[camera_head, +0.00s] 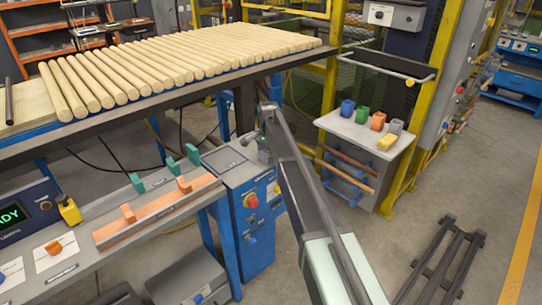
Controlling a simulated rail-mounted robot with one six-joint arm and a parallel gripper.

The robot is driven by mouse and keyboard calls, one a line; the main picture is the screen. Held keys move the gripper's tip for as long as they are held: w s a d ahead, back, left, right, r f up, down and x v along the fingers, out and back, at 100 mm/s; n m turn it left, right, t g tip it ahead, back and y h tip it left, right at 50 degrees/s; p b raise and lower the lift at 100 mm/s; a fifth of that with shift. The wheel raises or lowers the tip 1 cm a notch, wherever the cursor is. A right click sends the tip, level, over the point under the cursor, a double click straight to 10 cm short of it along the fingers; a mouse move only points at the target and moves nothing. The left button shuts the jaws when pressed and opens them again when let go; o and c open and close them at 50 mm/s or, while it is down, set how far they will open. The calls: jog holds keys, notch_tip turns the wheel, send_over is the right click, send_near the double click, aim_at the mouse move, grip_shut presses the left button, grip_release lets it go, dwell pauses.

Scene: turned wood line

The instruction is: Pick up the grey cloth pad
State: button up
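On the small light shelf (352,133) at right of centre stands a small grey item (395,126), right of an orange cup. It may be the grey cloth pad, but it is too small to tell. A flat dark grey rectangle (225,159) lies on top of the blue cabinet, and I cannot tell whether it is cloth. My arm reaches up from the bottom of the view, and its far end with my gripper (266,130) is above the right end of the workbench, left of the shelf. The fingers are too small and dark to read. I see nothing clearly held.
A blue cup (347,109), a green cup (363,115), an orange cup (378,121) and a yellow block (387,142) share the shelf. A rack of pale wooden rods (170,65) is behind the bench.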

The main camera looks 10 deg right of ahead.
aim_at(269, 152)
jog(key=c, duration=0.3)
notch_tip(269, 152, up, 20)
jog(key=p, duration=2)
jog(key=shift+r, duration=0.1)
jog(key=shift+c, duration=0.3)
